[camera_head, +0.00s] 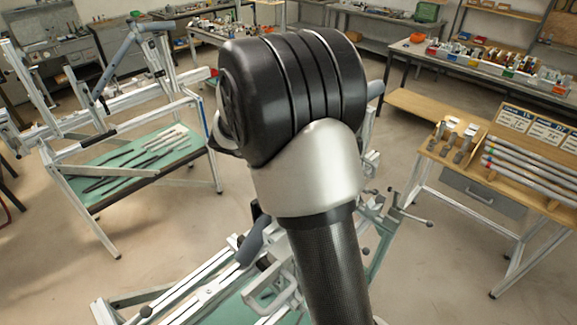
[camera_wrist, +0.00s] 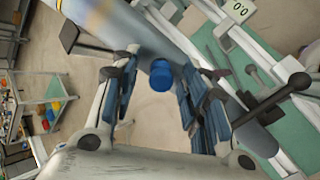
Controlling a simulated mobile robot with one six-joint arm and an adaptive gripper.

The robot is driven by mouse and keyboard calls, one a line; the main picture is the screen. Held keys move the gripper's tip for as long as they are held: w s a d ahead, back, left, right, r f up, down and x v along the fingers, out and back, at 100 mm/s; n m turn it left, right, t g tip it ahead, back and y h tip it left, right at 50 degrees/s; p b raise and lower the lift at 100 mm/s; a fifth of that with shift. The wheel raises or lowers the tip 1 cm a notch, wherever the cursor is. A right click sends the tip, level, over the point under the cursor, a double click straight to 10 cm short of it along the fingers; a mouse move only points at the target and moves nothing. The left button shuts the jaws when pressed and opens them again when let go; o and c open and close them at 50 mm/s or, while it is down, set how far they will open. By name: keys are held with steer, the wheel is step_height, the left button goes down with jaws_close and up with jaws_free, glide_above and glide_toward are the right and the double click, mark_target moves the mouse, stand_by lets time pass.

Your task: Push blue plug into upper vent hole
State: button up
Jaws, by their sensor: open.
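In the wrist view, the blue plug (camera_wrist: 161,78) is a short blue cylinder at the near end of a grey-blue frame tube (camera_wrist: 128,28). It sticks out from the tube toward me. My gripper (camera_wrist: 160,72) is open, with one finger on each side of the plug and visible gaps between. I cannot tell how deep the plug sits. No vent hole can be made out. In the head view, my own arm covers the middle, and neither the gripper nor the plug shows.
The jig's aluminium rails (camera_head: 200,295) and clamp handles lie close below and around my arm. A black clamp lever (camera_wrist: 270,103) is right of the fingers in the wrist view. A tube bench (camera_head: 470,160) stands right, and a frame stand (camera_head: 130,160) left. Floor between is clear.

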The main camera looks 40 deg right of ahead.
steer(key=v, duration=1.1)
steer(key=shift+a+r, duration=0.2)
steer(key=shift+r, duration=0.1)
